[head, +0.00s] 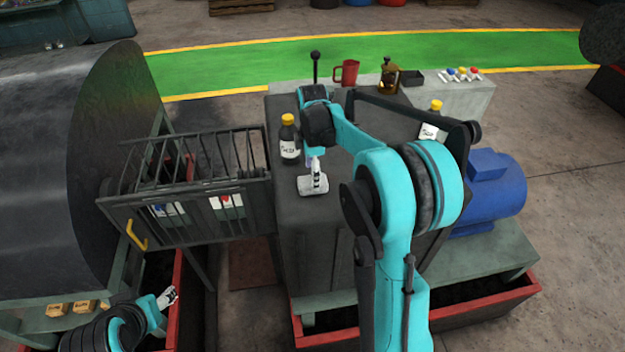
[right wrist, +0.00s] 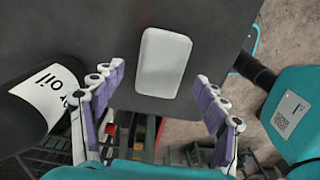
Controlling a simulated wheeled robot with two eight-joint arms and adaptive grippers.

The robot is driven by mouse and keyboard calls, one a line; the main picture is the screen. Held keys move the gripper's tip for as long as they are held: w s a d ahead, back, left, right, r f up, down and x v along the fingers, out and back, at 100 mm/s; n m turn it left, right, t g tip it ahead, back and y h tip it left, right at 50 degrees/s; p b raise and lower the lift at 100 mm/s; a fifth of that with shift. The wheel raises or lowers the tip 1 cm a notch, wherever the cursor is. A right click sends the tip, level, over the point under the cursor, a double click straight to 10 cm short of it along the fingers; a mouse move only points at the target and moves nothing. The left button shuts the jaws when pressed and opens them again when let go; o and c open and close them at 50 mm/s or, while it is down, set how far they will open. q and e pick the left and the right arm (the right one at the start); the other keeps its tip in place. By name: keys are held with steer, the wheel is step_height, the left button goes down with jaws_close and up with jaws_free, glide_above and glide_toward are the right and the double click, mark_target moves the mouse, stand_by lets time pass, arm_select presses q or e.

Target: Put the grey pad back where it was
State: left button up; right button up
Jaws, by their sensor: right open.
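The grey pad (head: 308,190) is a pale, rounded rectangle lying flat on the dark top of the machine housing. In the right wrist view the pad (right wrist: 164,62) lies ahead, between the open fingers and apart from them. My right gripper (head: 316,177) is over the pad in the head view; its open, empty jaws (right wrist: 160,74) show in the wrist view. My left gripper (head: 168,297) is low at the lower left, far from the pad; its jaws are too small to read.
A yellow-capped oil bottle (head: 289,140) stands close beside my right gripper; its label (right wrist: 48,95) shows in the wrist view. A barred guard (head: 190,165) adjoins the housing at left. A red mug (head: 346,73) and brass oiler (head: 388,78) stand behind.

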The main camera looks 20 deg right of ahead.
step_height(320, 180, up, 8)
steer(key=s+a+r+m+t, duration=0.1)
steer(key=s+a+m+t, duration=0.1)
steer(key=s+a+m, duration=0.3)
steer(key=s+a+r+m+t, duration=0.1)
steer(key=s+r+m, duration=0.1)
steer(key=s, duration=0.5)
steer(key=s+a+f+m+t, duration=0.4)
steer(key=s+f+m, duration=0.2)
steer(key=s+m, duration=0.2)
steer(key=shift+s+f, duration=0.4)
steer(key=shift+s, duration=0.75)
step_height(320, 180, down, 27)
steer(key=b, duration=2.7)
